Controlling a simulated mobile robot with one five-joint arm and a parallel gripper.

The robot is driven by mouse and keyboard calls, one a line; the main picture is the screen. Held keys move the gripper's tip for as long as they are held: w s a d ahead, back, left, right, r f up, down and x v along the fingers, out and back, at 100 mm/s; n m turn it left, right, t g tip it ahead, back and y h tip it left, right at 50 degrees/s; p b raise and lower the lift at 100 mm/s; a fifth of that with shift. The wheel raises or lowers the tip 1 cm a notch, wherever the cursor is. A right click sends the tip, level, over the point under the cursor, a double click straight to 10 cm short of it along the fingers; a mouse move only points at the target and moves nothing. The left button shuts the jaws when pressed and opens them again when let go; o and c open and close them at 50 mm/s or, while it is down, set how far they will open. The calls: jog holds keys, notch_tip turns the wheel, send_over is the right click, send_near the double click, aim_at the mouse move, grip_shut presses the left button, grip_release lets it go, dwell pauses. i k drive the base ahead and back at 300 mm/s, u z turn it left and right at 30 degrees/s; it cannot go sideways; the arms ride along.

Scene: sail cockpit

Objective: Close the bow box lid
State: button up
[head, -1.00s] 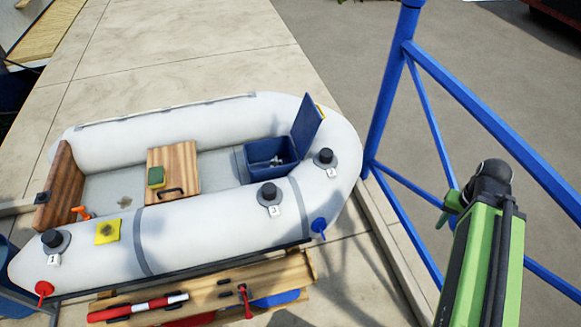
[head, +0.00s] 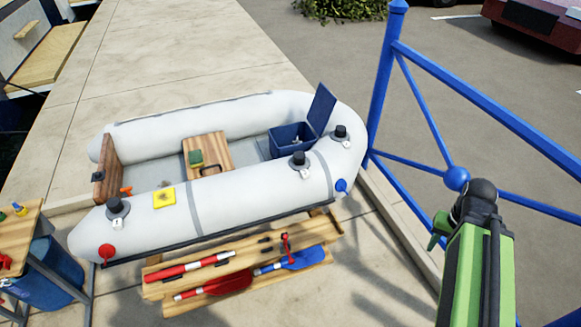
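The blue bow box (head: 290,140) sits inside the grey inflatable boat (head: 240,195), near its right end. Its blue lid (head: 322,108) stands open and upright on the box's right side. Something small and pale lies in the box, too small to tell. My green and black arm rises at the lower right. My gripper (head: 440,232), a green part at the arm's end, is well right of the boat and apart from the lid. Its fingers are mostly hidden behind the arm, so I cannot tell whether it is open or shut.
A wooden bench (head: 210,272) with red and blue paddles lies in front of the boat. A wooden seat (head: 207,155) with a green sponge is inside it. A workbench (head: 20,235) stands at the left.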

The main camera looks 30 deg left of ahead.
aim_at(322, 104)
jog(key=z, duration=0.3)
jog(key=k, duration=0.2)
jog(key=u, duration=1.4)
jog(key=i, duration=1)
jog(key=k, duration=0.1)
jog(key=u, duration=2.85)
jog(key=k, duration=0.9)
jog(key=z, duration=1.45)
